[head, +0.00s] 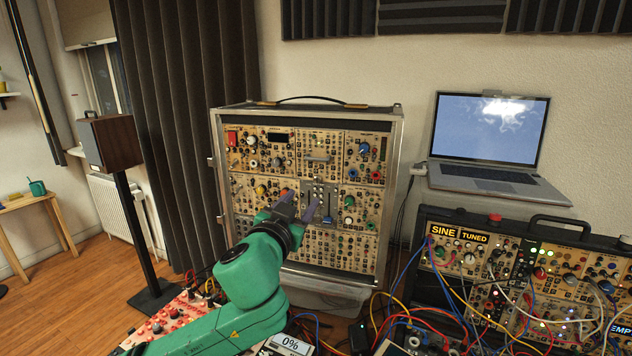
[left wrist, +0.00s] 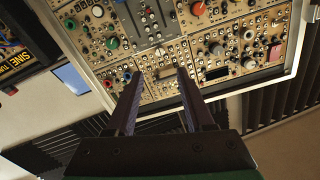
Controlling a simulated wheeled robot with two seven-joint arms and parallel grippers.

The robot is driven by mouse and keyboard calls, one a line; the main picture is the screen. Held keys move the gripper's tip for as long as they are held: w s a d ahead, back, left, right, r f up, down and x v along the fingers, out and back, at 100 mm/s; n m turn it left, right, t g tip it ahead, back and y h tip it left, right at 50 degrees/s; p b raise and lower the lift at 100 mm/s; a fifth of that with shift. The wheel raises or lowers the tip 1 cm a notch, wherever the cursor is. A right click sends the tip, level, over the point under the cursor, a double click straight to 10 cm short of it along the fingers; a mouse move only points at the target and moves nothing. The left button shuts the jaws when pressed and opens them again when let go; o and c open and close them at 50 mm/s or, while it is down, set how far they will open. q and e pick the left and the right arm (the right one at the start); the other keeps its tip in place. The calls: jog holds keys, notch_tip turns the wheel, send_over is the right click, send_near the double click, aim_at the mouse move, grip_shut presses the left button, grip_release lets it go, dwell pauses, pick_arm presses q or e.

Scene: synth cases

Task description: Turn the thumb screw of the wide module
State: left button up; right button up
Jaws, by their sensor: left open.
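An upright silver-edged synth case (head: 399,150) holds rows of cream modules; its panels also fill the upper part of the left wrist view (left wrist: 205,45). Which one is the wide module I cannot tell, and no thumb screw can be made out at this size. My left gripper (head: 298,204) is open, with its two dark fingers apart in front of the middle row, hiding part of it. In the left wrist view, the open fingers (left wrist: 160,76) reach toward a module with a pale bar (left wrist: 165,73), and nothing is between them. My right gripper is not in view.
A second synth case (head: 500,238) with many patch cables stands at the right, below a laptop (head: 490,178). A red panel (head: 175,322) with knobs lies low at the left. A speaker (head: 110,142) stands on a black pole. Loose cables lie low in front.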

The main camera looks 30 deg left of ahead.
aim_at(317, 180)
pick_arm(q)
jog(key=w+p, duration=0.1)
jog(key=w, duration=0.2)
jog(key=w+a+p, duration=0.1)
jog(key=w, duration=0.2)
jog(key=w+a+p, duration=0.1)
jog(key=w, duration=0.3)
jog(key=shift+r, duration=0.15)
jog(key=shift+w, duration=0.35)
jog(key=shift+s, duration=0.1)
grip_shut()
